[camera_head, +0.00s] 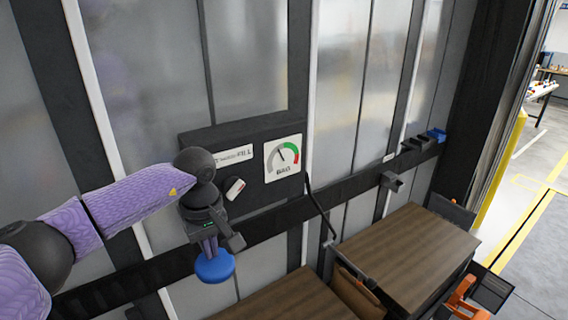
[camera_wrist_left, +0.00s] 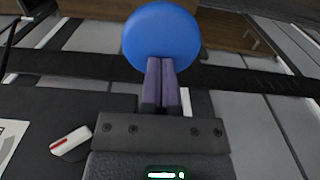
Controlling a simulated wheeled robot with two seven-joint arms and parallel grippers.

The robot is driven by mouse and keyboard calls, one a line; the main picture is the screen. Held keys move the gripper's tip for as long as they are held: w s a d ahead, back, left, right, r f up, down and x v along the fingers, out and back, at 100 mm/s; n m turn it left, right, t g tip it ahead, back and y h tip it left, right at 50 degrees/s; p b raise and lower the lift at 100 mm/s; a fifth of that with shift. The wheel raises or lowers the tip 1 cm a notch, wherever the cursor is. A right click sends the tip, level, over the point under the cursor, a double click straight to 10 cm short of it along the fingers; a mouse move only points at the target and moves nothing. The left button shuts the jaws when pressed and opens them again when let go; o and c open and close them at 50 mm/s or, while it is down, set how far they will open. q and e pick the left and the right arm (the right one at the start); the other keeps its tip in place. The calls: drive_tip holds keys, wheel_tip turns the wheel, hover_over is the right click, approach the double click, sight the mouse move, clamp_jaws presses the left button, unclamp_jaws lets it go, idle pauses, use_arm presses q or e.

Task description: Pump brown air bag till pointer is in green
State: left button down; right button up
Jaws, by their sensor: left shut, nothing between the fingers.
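The brown air bag (camera_head: 357,293) sits in the gap between two wood-topped crates, partly hidden by them. The gauge (camera_head: 283,158) is on a dark wall panel. Its pointer leans up and left, in the grey part of the arc, left of the green band. A blue round pump knob (camera_head: 215,266) is at the lower left; it also shows in the left wrist view (camera_wrist_left: 160,37). My left gripper (camera_head: 211,250) is shut and empty, its fingertips at the knob. Whether they touch is unclear. My right gripper is not in view.
A white and red switch-like part (camera_head: 235,188) is on the panel beside the gauge. A black hose (camera_head: 320,210) runs down toward the crates (camera_head: 410,255). A dark rail (camera_head: 270,222) crosses the wall. Orange parts (camera_head: 465,300) stand at lower right.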

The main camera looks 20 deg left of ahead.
use_arm(q)
wheel_tip(320, 180, up, 8)
drive_tip(key=p, duration=0.6)
drive_tip(key=shift+f, duration=0.2)
idle(0.4)
drive_tip(key=shift+f+b, duration=2.95)
drive_tip(key=shift+f, duration=0.8)
drive_tip(key=shift+r, duration=0.1)
wheel_tip(320, 180, up, 8)
drive_tip(key=p, duration=0.6)
drive_tip(key=shift+f, duration=0.2)
wheel_tip(320, 180, up, 5)
drive_tip(key=p, duration=0.4)
